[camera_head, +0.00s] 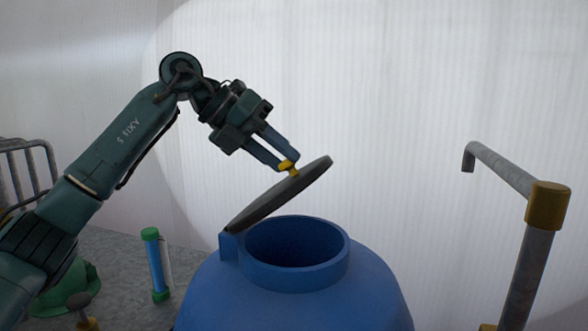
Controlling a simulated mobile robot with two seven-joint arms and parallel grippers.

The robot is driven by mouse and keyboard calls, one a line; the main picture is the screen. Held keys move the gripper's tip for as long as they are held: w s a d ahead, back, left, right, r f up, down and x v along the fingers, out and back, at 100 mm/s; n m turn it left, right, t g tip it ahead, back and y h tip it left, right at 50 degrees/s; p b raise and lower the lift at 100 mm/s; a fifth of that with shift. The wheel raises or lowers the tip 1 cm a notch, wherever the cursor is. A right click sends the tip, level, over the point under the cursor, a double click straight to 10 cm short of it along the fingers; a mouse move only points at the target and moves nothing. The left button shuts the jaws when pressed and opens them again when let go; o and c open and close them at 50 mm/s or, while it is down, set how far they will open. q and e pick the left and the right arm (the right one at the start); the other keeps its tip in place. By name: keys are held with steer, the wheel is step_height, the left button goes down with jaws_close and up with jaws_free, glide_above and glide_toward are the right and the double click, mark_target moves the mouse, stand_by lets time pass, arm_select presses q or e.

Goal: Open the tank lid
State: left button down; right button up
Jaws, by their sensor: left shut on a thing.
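The blue tank (300,292) stands at the lower middle of the head view, and its round mouth shows open and dark inside. The dark round lid (285,196) is tilted up above the mouth, low at its left edge and high at its right. Its lower left edge is by a blue block on the tank rim. My left gripper (284,165) comes in from the upper left and is shut on the yellow knob (288,167) on top of the lid. My right gripper does not show.
A grey pipe with a yellow joint (547,205) rises at the right. A green-capped tube (156,264) stands on the floor at the left. A green rounded object (75,290) and metal rails (28,165) are at the far left. A pale wall is behind.

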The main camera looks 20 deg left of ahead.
arm_select(q)
steer(key=a+r+n+t+h+p, duration=0.1)
steer(key=a+r+n+t+h, duration=0.1)
steer(key=a+h, duration=0.7)
steer(key=shift+w+a+r+n, duration=0.3)
steer(key=shift+a+r, duration=0.15)
steer(key=shift+a, duration=2.8)
steer(key=c, duration=1.1)
jaws_free()
steer(key=v, duration=1.3)
steer(key=shift+a+b, duration=0.1)
steer(key=shift+b, duration=0.2)
